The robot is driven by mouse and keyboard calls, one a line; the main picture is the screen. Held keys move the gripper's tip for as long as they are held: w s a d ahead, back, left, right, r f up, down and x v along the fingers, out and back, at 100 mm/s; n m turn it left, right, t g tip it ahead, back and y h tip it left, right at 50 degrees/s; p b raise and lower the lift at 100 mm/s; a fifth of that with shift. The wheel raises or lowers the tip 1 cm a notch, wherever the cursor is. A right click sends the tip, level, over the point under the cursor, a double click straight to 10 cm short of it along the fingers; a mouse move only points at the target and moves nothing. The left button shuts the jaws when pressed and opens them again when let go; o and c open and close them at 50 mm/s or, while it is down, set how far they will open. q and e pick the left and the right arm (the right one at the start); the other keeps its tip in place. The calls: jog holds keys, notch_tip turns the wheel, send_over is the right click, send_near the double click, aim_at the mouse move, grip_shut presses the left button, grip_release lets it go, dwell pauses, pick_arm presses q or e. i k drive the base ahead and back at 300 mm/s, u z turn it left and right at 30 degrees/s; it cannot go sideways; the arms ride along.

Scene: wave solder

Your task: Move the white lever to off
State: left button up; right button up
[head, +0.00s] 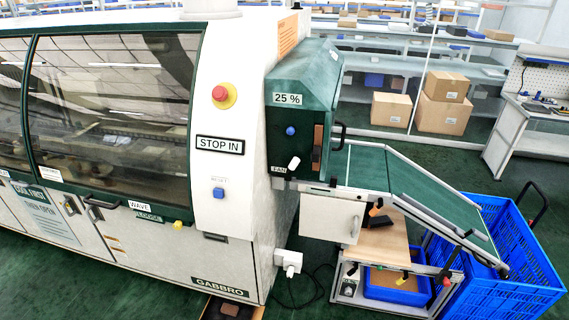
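A small white lever (294,163) sticks out of the front of the green end housing (300,100). Neither of my grippers is in view, and nothing touches the lever.
A blue knob (290,131) sits above the lever, and a black handle (339,136) is to its right. A red stop button (220,93) is on the white machine panel. A sloping green conveyor (400,181) leads to a blue crate (545,250). Space before the housing looks clear.

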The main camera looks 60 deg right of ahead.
aim_at(296, 161)
jog(key=z, duration=0.55)
jog(key=i, duration=0.9)
jog(key=z, duration=0.7)
